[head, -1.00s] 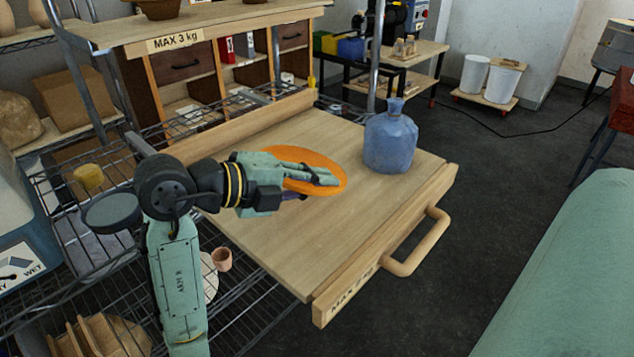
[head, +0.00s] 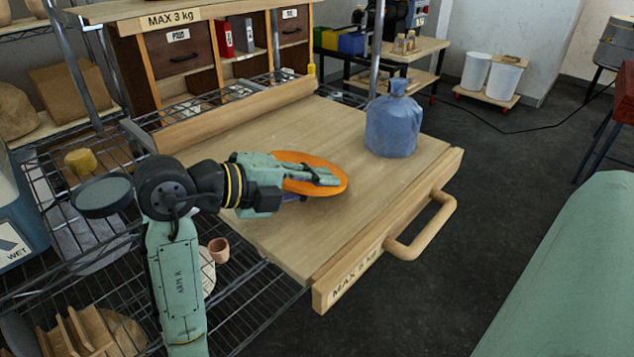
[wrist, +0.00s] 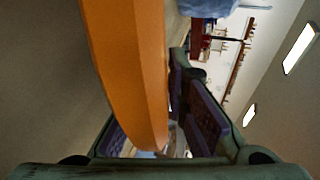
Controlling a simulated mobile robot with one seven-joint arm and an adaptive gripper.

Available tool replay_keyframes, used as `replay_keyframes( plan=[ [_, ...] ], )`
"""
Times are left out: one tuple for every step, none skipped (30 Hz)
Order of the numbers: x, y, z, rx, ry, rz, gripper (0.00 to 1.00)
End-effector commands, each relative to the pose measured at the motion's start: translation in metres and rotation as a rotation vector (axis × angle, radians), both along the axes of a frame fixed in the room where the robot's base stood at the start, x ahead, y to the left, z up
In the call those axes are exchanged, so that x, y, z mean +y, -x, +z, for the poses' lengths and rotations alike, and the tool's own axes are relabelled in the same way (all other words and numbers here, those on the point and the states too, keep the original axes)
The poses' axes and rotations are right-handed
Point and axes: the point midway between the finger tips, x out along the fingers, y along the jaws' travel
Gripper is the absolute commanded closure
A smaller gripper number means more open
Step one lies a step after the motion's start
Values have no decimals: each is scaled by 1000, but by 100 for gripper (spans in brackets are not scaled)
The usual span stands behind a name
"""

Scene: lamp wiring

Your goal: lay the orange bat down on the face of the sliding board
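The orange bat (head: 334,184) is a round disc over the middle of the sliding board (head: 290,235). My gripper (head: 325,178) has one finger across the bat's upper face and the other partly hidden below it. In the wrist view, the bat (wrist: 135,70) runs between the two fingers of my gripper (wrist: 160,138), which look shut on its rim. The bat looks close to flat, perhaps slightly tilted. I cannot tell whether its underside touches the board. My gripper hides the bat's left part.
The board has a raised back strip (head: 235,115) and a front rail with a wooden handle (head: 425,235). Its near part is clear. A wire rack (head: 250,315) lies below left.

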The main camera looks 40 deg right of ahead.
Motion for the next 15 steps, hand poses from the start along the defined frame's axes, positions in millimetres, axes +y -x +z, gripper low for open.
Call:
replay_keyframes(
  plan=[
    [0,0,0,-1,1,0,82],
    [0,0,0,-1,1,0,80],
    [0,0,0,-1,0,0,77],
    [0,0,0,0,0,0,75],
    [0,0,0,-1,0,0,73],
    [0,0,0,0,0,0,71],
    [0,0,0,0,0,0,69],
    [0,0,0,0,0,0,67],
    [0,0,0,0,0,0,65],
    [0,0,0,0,0,0,65],
    [0,0,0,0,0,0,65],
    [0,0,0,0,0,0,65],
    [0,0,0,0,0,0,65],
    [0,0,0,0,0,0,65],
    [0,0,0,0,-1,0,65]
  ],
)
